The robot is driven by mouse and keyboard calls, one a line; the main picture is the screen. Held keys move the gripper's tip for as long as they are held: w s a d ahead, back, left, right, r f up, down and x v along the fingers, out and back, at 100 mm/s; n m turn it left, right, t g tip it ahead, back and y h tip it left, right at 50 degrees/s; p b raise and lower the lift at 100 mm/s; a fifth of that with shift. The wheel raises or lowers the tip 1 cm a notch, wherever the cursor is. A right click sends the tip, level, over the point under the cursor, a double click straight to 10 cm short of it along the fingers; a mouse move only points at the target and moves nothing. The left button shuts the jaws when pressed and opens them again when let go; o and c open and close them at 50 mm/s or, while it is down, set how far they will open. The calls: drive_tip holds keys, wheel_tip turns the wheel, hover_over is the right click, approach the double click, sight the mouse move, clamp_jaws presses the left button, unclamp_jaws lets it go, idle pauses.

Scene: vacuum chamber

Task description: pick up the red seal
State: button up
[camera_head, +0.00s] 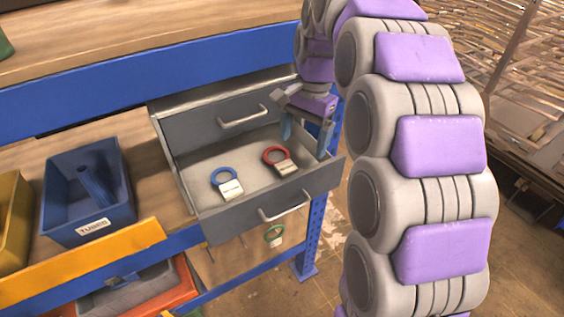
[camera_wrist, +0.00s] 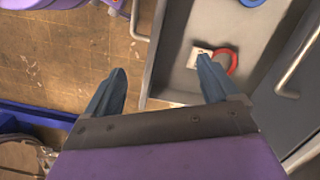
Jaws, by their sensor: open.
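The red seal (camera_head: 276,155) is a red ring with a white tag, lying flat in the open drawer (camera_head: 205,172), right of its middle. It also shows in the wrist view (camera_wrist: 229,58), just beyond the right fingertip, with its tag partly at that finger. My gripper (camera_head: 305,135) is open and empty above the right end of the drawer, to the right of the red seal.
A blue seal (camera_head: 225,179) with a tag lies left of the red one in the drawer. A green ring (camera_head: 273,236) hangs below. A closed drawer (camera_head: 230,122) sits above and behind. A blue bin (camera_head: 75,210) labelled TUBES stands left.

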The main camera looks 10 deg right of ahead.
drive_tip(key=w+d+m, duration=0.2)
drive_tip(key=w, duration=0.4)
drive_tip(key=m+b, duration=0.3)
hover_over(284, 166)
drive_tip(key=f, duration=1)
drive_tip(key=shift+w+d, duration=0.1)
drive_tip(key=shift+d, duration=0.15)
drive_tip(key=shift+d+f, duration=0.35)
drive_tip(key=shift+f, duration=0.25)
drive_tip(key=shift+d+f, duration=0.3)
drive_tip(key=shift+f, duration=0.25)
drive_tip(key=shift+d+f, duration=0.35)
drive_tip(key=shift+f, duration=0.35)
drive_tip(key=a+f, duration=0.1)
drive_tip(key=f, duration=0.1)
drive_tip(key=a+f, duration=0.1)
drive_tip(key=f, duration=0.1)
drive_tip(key=shift+a, duration=0.35)
drive_tip(key=shift+d, duration=0.5)
drive_tip(key=shift+c, duration=0.5)
drive_tip(key=shift+d, duration=0.3)
drive_tip(key=c, duration=0.3)
drive_tip(key=shift+a, duration=0.1)
drive_tip(key=c, duration=0.3)
drive_tip(key=shift+a, duration=0.5)
drive_tip(key=c, duration=0.4)
drive_tip(key=shift+o, duration=0.2)
